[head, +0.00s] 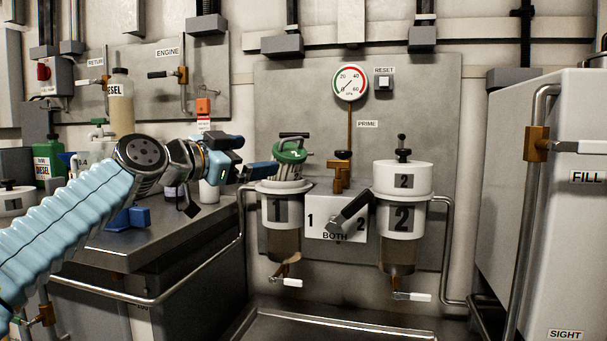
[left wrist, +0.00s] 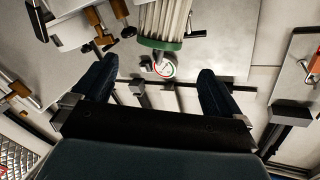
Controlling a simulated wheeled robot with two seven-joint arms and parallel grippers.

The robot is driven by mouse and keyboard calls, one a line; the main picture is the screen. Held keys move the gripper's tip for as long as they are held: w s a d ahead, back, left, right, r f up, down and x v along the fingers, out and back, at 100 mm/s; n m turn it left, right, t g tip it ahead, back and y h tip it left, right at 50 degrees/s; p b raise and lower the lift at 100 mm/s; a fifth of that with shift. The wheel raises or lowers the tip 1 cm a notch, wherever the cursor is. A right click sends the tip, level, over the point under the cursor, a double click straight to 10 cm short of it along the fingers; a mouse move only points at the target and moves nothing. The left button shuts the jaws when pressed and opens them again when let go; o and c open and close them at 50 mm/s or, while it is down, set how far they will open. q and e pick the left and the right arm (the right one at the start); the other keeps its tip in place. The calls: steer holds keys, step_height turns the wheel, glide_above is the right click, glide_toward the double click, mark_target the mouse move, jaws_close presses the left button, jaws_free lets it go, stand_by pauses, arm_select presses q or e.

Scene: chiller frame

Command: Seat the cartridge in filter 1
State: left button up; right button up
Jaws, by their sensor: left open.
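The cartridge (head: 289,170) has a pale pleated body and a green cap with a dark handle. In the head view it stands in the top of filter 1 (head: 281,218), leaning a little, with pleats showing between cap and rim. How deep its lower end sits is hidden. My left gripper (head: 262,171) is just left of the cartridge, near the housing rim. In the left wrist view the gripper (left wrist: 153,76) is open and empty, with the cartridge (left wrist: 168,18) beyond the fingertips and its green cap towards them. My right gripper is not in view.
Filter 2 (head: 402,215) stands to the right with its white lid on. A selector lever (head: 349,211) and a brown fitting (head: 341,174) lie between the filters. A pressure gauge (head: 350,83) is above. A metal bench (head: 150,240) with bottles is at left.

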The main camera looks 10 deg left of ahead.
mark_target(280, 151)
arm_select(q)
steer(key=w+p, duration=0.1)
steer(key=w+d+r+p, duration=0.1)
steer(key=p, duration=0.1)
steer(key=shift+w+d, duration=0.15)
steer(key=shift+d, duration=0.05)
steer(key=p+x, duration=0.2)
steer(key=x, duration=0.1)
steer(key=p+x, duration=0.1)
steer(key=x, duration=0.1)
steer(key=shift+w+f, duration=0.2)
steer(key=shift+f, duration=0.15)
steer(key=p+x, duration=0.2)
steer(key=x, duration=0.2)
steer(key=shift+w+f+p, duration=0.15)
steer(key=shift+f+p, duration=0.05)
steer(key=shift+p, duration=0.15)
steer(key=shift+w+d+f, duration=0.2)
steer(key=shift+w, duration=0.3)
steer(key=c, duration=0.9)
steer(key=shift+r, duration=0.1)
